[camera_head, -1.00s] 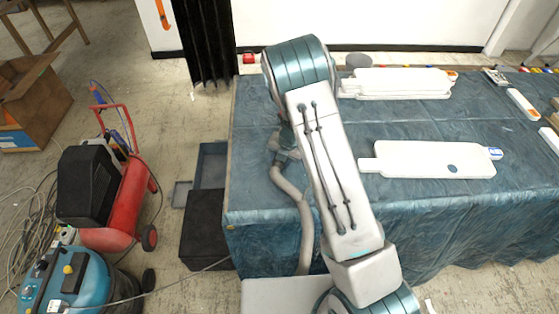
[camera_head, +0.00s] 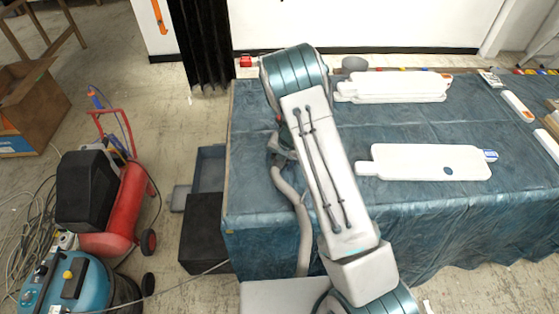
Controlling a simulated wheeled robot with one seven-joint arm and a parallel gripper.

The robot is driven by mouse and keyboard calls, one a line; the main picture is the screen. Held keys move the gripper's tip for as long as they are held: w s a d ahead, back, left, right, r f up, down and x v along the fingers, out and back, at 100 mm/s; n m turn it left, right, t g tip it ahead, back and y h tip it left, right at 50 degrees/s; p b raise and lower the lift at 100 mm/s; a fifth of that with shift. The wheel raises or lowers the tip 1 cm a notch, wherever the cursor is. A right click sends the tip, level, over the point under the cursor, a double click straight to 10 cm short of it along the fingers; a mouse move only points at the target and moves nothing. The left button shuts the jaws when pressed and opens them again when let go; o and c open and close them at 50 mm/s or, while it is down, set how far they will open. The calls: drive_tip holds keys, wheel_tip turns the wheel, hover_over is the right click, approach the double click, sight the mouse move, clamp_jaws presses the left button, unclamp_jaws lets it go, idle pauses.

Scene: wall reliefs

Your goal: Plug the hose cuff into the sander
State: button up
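A grey-beige hose (camera_head: 301,215) hangs over the near left part of the blue-covered table (camera_head: 245,190), running down behind my arm. At its upper end a small grey part (camera_head: 281,142) shows beside the left edge of my arm. I cannot tell whether it is the cuff, the sander or both. My arm covers the area just to its right. My gripper is hidden behind my own arm, so its fingers and anything in them do not show. No sander can be clearly made out.
White panels lie on the table at the back (camera_head: 395,86) and at the right (camera_head: 430,162). On the floor at left stand a red compressor (camera_head: 120,205), a blue vacuum (camera_head: 85,285), a cardboard box (camera_head: 35,110) and a black box (camera_head: 203,232). Bare table lies between the panels.

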drive_tip(key=v, duration=1.3)
drive_tip(key=shift+r+b, duration=0.35)
drive_tip(key=shift+r, duration=0.05)
drive_tip(key=shift+s+d, duration=0.1)
drive_tip(key=shift+s, duration=0.05)
